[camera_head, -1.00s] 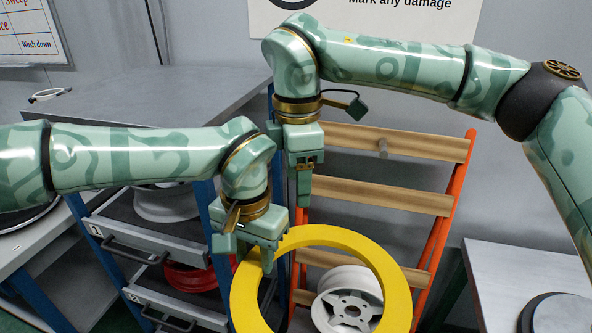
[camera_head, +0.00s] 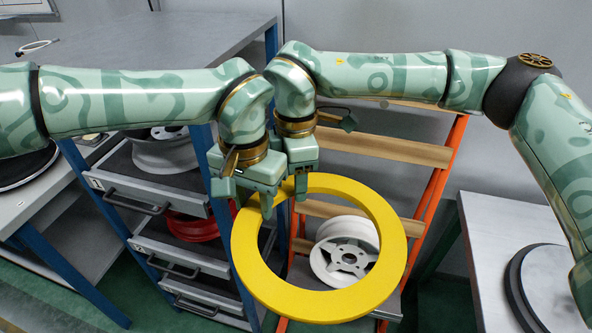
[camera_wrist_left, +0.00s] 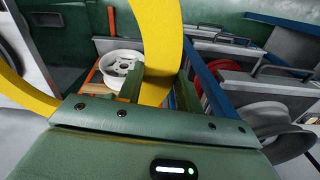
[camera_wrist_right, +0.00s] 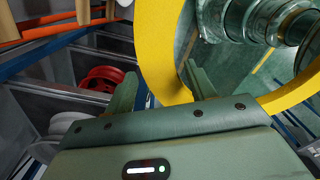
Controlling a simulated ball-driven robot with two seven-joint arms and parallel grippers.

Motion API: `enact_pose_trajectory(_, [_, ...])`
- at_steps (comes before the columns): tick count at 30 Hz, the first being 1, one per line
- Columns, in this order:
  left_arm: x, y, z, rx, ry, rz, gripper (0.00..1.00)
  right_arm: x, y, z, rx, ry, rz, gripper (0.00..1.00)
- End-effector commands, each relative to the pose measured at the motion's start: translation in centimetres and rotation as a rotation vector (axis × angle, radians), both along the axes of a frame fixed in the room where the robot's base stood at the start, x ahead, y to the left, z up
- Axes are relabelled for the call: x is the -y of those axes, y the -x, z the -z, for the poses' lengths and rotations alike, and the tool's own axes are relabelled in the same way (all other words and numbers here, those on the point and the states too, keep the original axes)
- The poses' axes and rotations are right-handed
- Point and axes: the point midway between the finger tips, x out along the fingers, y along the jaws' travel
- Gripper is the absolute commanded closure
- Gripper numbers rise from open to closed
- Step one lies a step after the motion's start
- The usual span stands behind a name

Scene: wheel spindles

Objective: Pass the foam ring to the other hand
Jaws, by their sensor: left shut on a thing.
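The yellow foam ring (camera_head: 392,235) hangs in front of the rack in the head view. My left gripper (camera_head: 268,203) is shut on its upper left rim; in the left wrist view the ring (camera_wrist_left: 160,45) passes between the two fingers. My right gripper (camera_head: 300,184) is right beside the left one, at the ring's top. In the right wrist view the ring (camera_wrist_right: 162,55) passes between its spread fingers, with a gap visible on the left side. The right fingers are partly hidden behind the ring and the left hand in the head view.
Behind the ring stands an orange rack with wooden slats (camera_head: 385,146) and a white wheel (camera_head: 345,250). A drawer cabinet (camera_head: 140,195) with a red wheel (camera_head: 190,226) is to the left. A grey table (camera_head: 500,225) stands at the right.

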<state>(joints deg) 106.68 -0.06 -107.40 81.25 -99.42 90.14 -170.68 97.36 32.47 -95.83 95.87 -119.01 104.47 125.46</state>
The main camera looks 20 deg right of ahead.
Motion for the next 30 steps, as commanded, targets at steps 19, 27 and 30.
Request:
enact_pose_trajectory(19, [-0.1,-0.1,-0.1,-0.006,0.007,-0.012,0.40,0.0,0.0,0.0,0.000,0.000,0.000,0.87])
enact_pose_trajectory(27, [-4.9,-3.7,-5.0,-0.270,0.258,-0.493,0.40,0.0,0.0,0.0,0.000,0.000,0.000,0.87])
enact_pose_trajectory(30, [-8.3,-5.7,-7.1,-0.427,0.369,-0.771,0.40,0.0,0.0,0.0,0.000,0.000,0.000,0.87])
